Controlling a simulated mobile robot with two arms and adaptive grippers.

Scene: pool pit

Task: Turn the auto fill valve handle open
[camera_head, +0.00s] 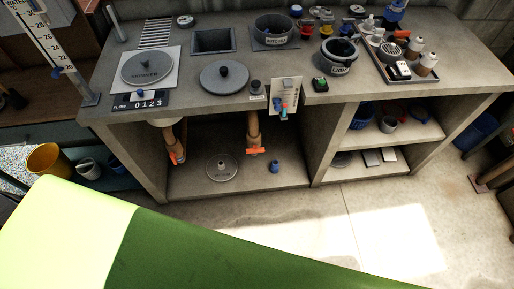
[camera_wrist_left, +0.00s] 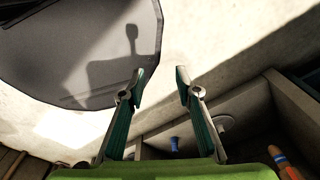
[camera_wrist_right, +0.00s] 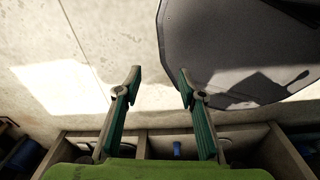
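In the head view a pale upright plate (camera_head: 286,93) is fixed at the bench's front edge, with a small valve with blue and red parts (camera_head: 284,108) on it. Two pipes with orange handles hang below the bench, a left orange handle (camera_head: 177,157) and a middle orange handle (camera_head: 256,151). I cannot read which one is the auto fill valve. My left gripper (camera_wrist_left: 160,71) is open and empty in the left wrist view. My right gripper (camera_wrist_right: 160,72) is open and empty in the right wrist view. Neither gripper shows in the head view; both are away from the valves.
The concrete bench (camera_head: 205,98) carries round lids, a basin, pots and a tray with bottles (camera_head: 412,72). Shelves below hold a round lid (camera_head: 221,167) and a small blue item (camera_head: 275,167). A yellow bucket (camera_head: 45,160) stands at left. The floor (camera_head: 330,225) before the bench is clear.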

